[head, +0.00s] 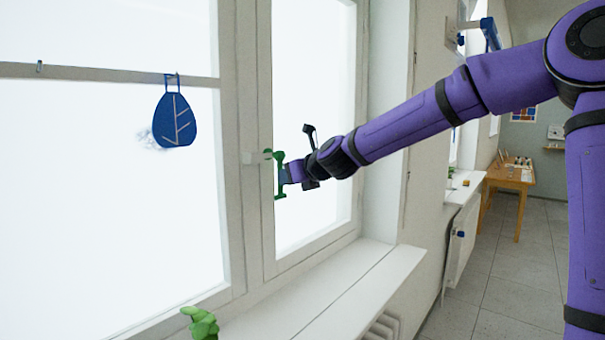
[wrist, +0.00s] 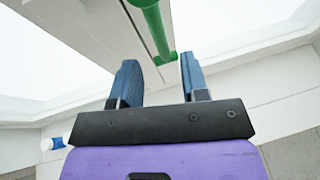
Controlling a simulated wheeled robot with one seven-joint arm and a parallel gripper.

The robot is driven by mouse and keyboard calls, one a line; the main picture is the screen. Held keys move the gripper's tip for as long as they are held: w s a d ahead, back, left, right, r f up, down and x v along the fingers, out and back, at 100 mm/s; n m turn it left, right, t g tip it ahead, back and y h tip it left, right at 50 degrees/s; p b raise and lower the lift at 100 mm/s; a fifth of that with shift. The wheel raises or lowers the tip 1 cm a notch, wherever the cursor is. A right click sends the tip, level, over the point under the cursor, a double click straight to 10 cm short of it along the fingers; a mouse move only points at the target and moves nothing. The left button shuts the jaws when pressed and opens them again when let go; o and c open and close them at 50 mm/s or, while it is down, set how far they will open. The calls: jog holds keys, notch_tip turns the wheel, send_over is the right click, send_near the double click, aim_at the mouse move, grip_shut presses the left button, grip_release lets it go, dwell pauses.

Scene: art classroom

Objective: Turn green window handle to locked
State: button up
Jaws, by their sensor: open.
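The green window handle (head: 279,160) is on the frame post between two panes, and its grip hangs roughly straight down from its mount. In the wrist view the green handle (wrist: 154,25) comes in from the top, and its rounded end lies between my fingertips. My gripper (head: 285,176) is at the lower part of the handle, pointing at the window. In the wrist view my gripper (wrist: 160,68) is open, with a blue finger on each side of the handle's end and visible gaps. Whether a finger touches the handle I cannot tell.
A blue leaf ornament (head: 175,120) hangs on the left pane's crossbar. A green plant (head: 201,322) stands at the bottom near the sill. The white sill (head: 345,290) below the handle is mostly clear, with a radiator (head: 384,326) under it. A wooden table (head: 512,177) stands far right.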

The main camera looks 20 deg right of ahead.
jog(key=shift+v, duration=2.25)
jog(key=shift+s+r, duration=0.1)
